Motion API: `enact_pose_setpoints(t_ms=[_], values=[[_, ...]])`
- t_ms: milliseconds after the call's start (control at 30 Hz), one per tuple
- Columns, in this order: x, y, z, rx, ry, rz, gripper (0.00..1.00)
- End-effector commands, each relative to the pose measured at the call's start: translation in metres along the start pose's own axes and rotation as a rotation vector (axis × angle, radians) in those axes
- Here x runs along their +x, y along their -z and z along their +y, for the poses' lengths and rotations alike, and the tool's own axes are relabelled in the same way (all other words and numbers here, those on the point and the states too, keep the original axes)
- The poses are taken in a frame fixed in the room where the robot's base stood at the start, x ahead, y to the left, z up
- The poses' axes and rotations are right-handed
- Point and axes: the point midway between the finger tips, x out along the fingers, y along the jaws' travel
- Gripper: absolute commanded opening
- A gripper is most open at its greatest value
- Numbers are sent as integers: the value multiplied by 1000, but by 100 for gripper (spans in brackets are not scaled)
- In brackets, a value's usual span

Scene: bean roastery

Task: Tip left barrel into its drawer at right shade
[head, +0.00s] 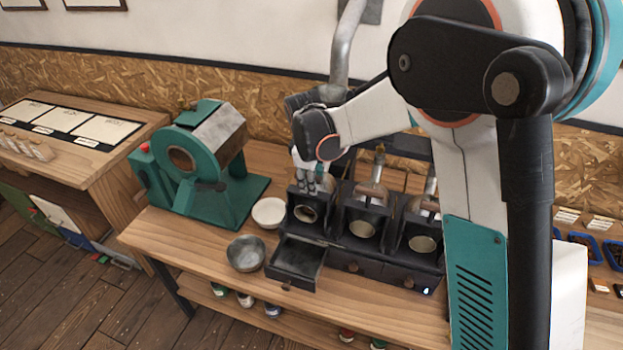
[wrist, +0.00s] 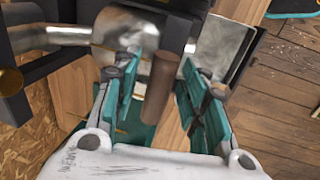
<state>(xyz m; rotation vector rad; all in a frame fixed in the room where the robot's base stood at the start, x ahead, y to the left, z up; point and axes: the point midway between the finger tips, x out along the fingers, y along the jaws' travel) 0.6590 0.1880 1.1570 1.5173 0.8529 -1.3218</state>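The three-barrel roaster stands on the wooden bench in the head view. Its left barrel (head: 306,213) sits in the left black housing, its round mouth facing front; I cannot make out beans inside. In the wrist view the barrel (wrist: 130,28) is a shiny metal drum at the top. Below it, the left drawer (head: 298,262) is pulled open; its grey inside looks empty. My gripper (head: 313,182) is above the left housing. In the wrist view its teal-padded fingers (wrist: 160,95) are apart, on either side of a brown wooden handle (wrist: 161,85), with small gaps showing.
The middle barrel (head: 362,228) and right barrel (head: 422,243) stand to the right, their drawers shut. A white bowl (head: 269,212) and a grey metal bowl (head: 246,253) are left of the open drawer. A green roasting machine (head: 203,165) stands further left.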

Motion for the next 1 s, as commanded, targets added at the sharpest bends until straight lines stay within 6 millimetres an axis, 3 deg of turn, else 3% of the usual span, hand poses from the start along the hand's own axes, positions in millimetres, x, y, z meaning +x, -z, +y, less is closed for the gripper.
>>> enact_pose_setpoints(t_ms=[267, 433, 767, 1000], values=[[1, 0, 0, 0, 0, 0, 40], [1, 0, 0, 0, 0, 0, 1], [0, 0, -3, -1, -19, 1, 0], [-3, 1, -25, -4, -122, 3, 0]])
